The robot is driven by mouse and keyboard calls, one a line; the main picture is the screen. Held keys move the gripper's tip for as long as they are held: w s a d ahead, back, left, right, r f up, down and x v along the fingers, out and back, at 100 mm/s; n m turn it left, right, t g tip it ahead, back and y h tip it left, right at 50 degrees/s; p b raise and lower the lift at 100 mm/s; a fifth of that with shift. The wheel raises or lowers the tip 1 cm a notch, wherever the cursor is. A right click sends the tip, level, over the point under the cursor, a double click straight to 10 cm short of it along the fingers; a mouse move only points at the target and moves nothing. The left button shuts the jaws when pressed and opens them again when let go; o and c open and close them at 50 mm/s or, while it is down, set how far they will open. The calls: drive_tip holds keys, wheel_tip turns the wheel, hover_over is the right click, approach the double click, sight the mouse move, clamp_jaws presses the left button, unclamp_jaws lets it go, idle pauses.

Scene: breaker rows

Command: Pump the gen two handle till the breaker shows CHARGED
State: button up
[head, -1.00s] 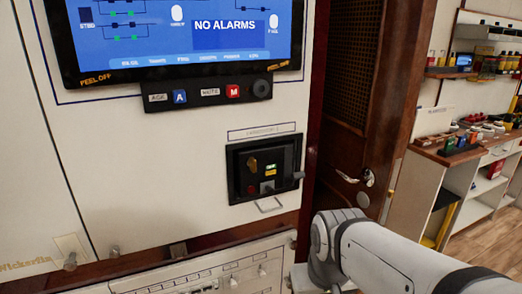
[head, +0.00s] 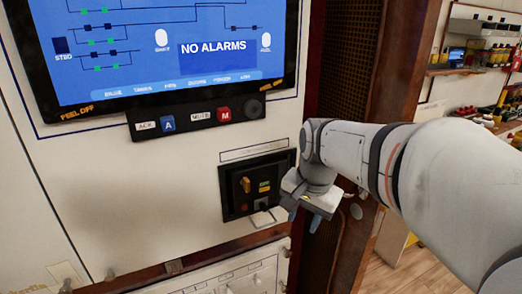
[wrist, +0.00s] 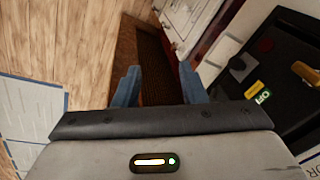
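The generator breaker (head: 232,206) is a black recessed unit in the cream panel, left of my gripper in the head view. It has a gold knob (head: 245,184), a green label, a yellow label (head: 264,189) and a red button (head: 243,208). It also shows at the right of the wrist view (wrist: 290,115), where the green label (wrist: 262,97) reads OFF. The yellow label's wording is too small to read. I cannot tell which part is the pump handle. My gripper (head: 304,219) is open and empty beside the breaker's lower right, fingers apart (wrist: 158,84).
A screen (head: 160,45) reading NO ALARMS hangs above, with a button strip (head: 195,118) below it. A wooden door frame (head: 340,235) stands right. Shelves and open floor lie farther right.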

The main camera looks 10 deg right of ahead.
drive_tip(key=w+r+m+p, duration=0.4)
drive_tip(key=w+r+m, duration=0.2)
drive_tip(key=w+r, duration=0.25)
drive_tip(key=f, duration=0.7)
drive_tip(key=shift+w+a, duration=0.1)
drive_tip(key=shift+w, duration=0.3)
clamp_jaws()
